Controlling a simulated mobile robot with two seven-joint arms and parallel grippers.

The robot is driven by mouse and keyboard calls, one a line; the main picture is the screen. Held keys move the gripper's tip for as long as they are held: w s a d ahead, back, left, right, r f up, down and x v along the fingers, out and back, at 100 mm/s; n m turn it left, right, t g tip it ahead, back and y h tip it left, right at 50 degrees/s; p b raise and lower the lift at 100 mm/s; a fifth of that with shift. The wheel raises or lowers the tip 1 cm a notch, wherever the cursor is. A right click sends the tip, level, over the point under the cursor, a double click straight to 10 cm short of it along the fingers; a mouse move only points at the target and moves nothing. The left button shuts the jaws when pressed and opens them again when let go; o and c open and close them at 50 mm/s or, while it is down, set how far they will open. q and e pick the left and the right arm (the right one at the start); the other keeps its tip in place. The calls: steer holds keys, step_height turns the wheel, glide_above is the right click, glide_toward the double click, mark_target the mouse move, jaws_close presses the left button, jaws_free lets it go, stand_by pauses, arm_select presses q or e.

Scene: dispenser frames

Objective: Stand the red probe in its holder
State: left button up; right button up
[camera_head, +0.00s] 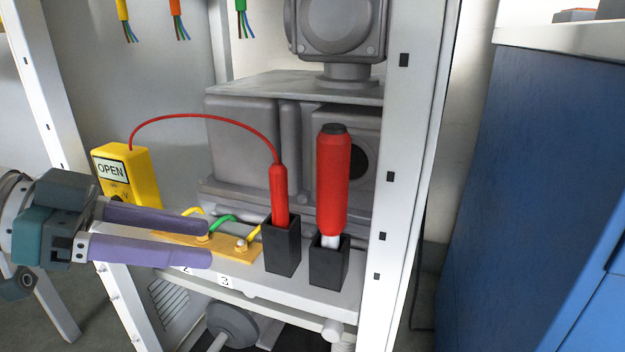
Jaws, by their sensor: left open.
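The red probe (279,192) stands upright in the left of two square black holders (282,250). Its lower end is hidden inside that holder. A thin red lead (205,116) arches from its top to the yellow meter (141,178), whose display reads OPEN. My left gripper (208,238) comes in from the left with its purple fingers apart and nothing held. Its fingertips are left of the probe's holder, in front of the brass strip, and apart from the probe. My right gripper is not in view.
A thicker red-handled tool (333,180) stands in the right black holder (329,266), close to the probe. A brass terminal strip (236,251) with yellow and green wires lies left of the holders. A white cabinet post (404,150) rises at right; grey machinery (245,140) stands behind.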

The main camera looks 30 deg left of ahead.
arm_select(q)
steer(key=s+d+f+n+g+y, duration=0.4)
steer(key=s+d+f+g+y, duration=0.3)
steer(key=s+d+f, duration=0.2)
steer(key=shift+s+d+n+y, duration=0.3)
steer(key=shift+s+d+y, duration=0.1)
steer(key=shift+s, duration=0.15)
